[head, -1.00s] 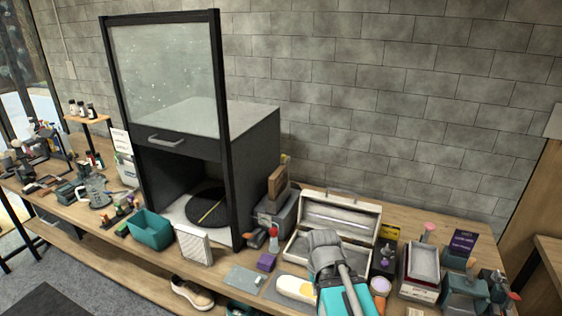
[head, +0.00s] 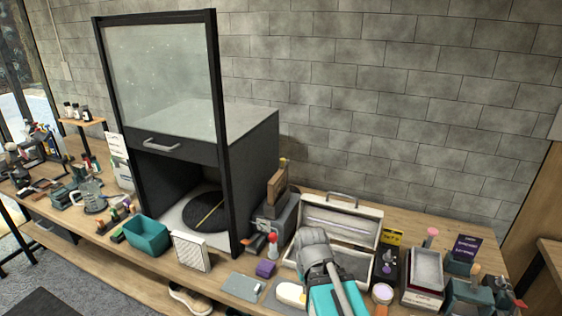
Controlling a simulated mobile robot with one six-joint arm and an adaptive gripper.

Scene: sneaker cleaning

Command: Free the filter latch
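The white filter panel (head: 191,251) stands upright on the table in front of the booth (head: 252,150), between the teal bin and the booth's right post. A latch cannot be made out on it at this size. The booth's front window is raised, and its dark turntable (head: 207,212) shows inside with a thin yellowish stick on it. My arm, grey and teal, reaches in from the bottom right, over the front of the open white case (head: 340,222). The fingertips of my gripper are hidden behind its own wrist, so whether it is open or holding something does not show.
A teal bin (head: 148,237) is left of the filter. A purple block (head: 266,268), a red-topped bottle (head: 273,243) and a grey plate (head: 243,287) lie between the filter and my arm. Boxes and bottles crowd the table's right end. The back right tabletop is clearer.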

